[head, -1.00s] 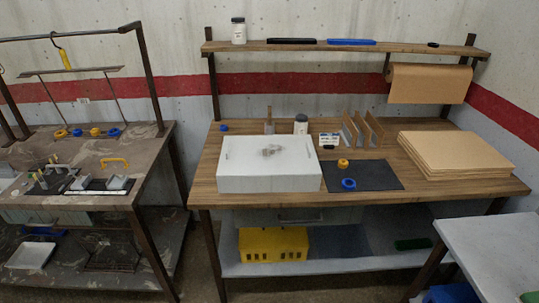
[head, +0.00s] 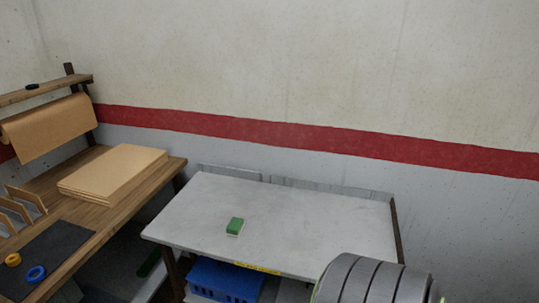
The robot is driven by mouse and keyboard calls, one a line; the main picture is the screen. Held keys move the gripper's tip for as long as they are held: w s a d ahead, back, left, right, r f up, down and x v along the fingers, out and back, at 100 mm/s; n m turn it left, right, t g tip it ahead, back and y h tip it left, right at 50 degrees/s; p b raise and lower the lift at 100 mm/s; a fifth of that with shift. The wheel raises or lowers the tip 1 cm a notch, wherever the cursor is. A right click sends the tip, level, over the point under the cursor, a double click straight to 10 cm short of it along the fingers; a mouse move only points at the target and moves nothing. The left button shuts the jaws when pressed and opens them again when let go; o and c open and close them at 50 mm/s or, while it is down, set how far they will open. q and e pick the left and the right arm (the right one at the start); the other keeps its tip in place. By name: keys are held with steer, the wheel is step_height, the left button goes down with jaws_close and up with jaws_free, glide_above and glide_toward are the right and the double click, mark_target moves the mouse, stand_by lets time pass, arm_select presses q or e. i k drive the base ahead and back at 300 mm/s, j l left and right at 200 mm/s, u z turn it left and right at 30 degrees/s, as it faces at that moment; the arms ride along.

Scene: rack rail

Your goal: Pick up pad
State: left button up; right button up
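A small green pad (head: 235,226) with a pale underside lies on the light grey table (head: 310,222), left of the table's middle and toward its front. Nothing touches it. Neither of my grippers shows in the head view. A ribbed grey rounded part at the bottom right looks like part of my own arm.
A blue crate (head: 225,280) sits below the grey table. A wooden bench (head: 120,200) stands at the left with a stack of cardboard sheets (head: 113,171), a dark mat (head: 48,249) and two tape rolls. Most of the grey tabletop is clear.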

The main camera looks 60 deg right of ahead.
mark_target(236, 226)
steer(key=z, duration=1.6)
steer(key=i+j+z, duration=0.1)
steer(key=i+j, duration=0.15)
steer(key=i+j+z, duration=0.1)
steer(key=j, duration=0.4)
steer(key=i, duration=0.1)
